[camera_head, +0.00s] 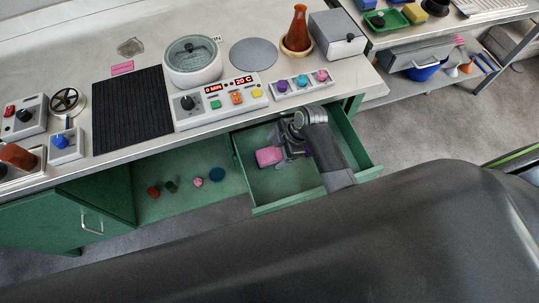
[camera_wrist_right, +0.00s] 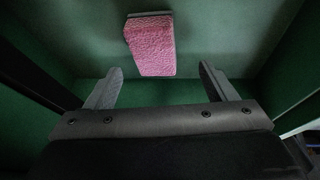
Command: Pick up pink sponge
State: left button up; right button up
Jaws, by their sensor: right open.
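The pink sponge (camera_head: 269,157) lies in the open green drawer (camera_head: 262,209), left of my right gripper in the head view. In the right wrist view the pink sponge (camera_wrist_right: 151,46) has a grey backing along its far edge and lies on the green drawer floor. My right gripper (camera_head: 287,152) is down in the drawer. In the right wrist view its two grey fingers (camera_wrist_right: 160,86) are open and empty, with the sponge just beyond their tips and roughly between them. My left gripper is not in view.
The drawer walls stand close around my right gripper. The bench top above holds a heating device (camera_head: 192,63) and a control panel (camera_head: 221,101). An open cupboard (camera_head: 180,195) left of the drawer holds several small coloured items. A grey floor lies to the right.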

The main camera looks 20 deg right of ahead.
aim_at(271, 154)
jog(key=x, duration=0.3)
jog(key=shift+w+d+f, duration=0.15)
jog(key=shift+w+f, duration=0.2)
jog(key=shift+w, duration=0.05)
jog(key=shift+w+a+f, duration=0.1)
jog(key=shift+a+f, duration=0.15)
jog(key=shift+f, duration=0.35)
jog(key=c, duration=1)
